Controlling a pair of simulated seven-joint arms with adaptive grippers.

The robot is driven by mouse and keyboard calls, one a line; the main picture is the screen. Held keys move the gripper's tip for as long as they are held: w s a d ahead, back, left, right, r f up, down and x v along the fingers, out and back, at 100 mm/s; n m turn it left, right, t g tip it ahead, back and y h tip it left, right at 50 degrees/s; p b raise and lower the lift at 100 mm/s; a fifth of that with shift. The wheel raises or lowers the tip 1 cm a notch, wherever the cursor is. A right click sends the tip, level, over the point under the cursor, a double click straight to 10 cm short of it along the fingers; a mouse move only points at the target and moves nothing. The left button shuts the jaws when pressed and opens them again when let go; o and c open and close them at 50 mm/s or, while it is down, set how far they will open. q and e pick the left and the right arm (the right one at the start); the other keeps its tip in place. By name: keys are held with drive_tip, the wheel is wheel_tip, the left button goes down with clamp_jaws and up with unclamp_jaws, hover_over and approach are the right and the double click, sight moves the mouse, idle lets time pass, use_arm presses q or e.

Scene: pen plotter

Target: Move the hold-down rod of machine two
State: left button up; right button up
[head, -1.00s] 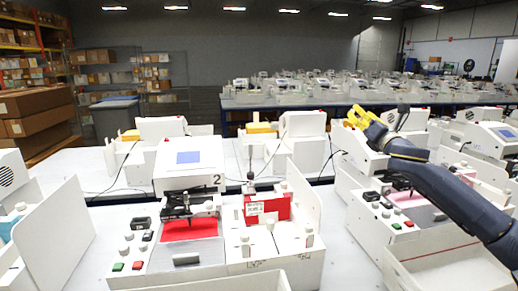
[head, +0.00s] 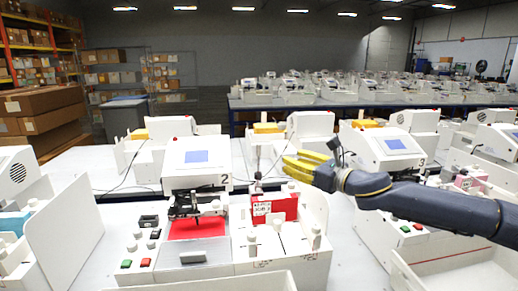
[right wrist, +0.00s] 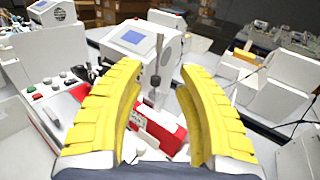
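Machine two (head: 196,160), white with a blue screen and the number 2, stands in the middle of the head view. Its upright hold-down rod (head: 258,176), thin with a dark collar, stands right of the screen housing, by a red block (head: 275,206) with a white label. My right gripper (head: 288,162), with yellow fingers, is just right of the rod. In the right wrist view the fingers are spread, and the rod (right wrist: 156,62) shows beyond the gap between the tips (right wrist: 162,68). Nothing is between the fingers. My left gripper is not in view.
Machine three (head: 395,150) stands to the right, behind my right arm. A white upright panel (head: 315,212) rises right of the red block. Buttons and knobs (head: 140,245) line machine two's left side. An open white bin (head: 450,265) is at the front right.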

sight(259, 155)
drive_tip(key=x, duration=1.5)
drive_tip(key=shift+w+a, duration=0.2)
drive_tip(key=shift+w, duration=0.05)
drive_tip(key=shift+c, duration=0.2)
clamp_jaws()
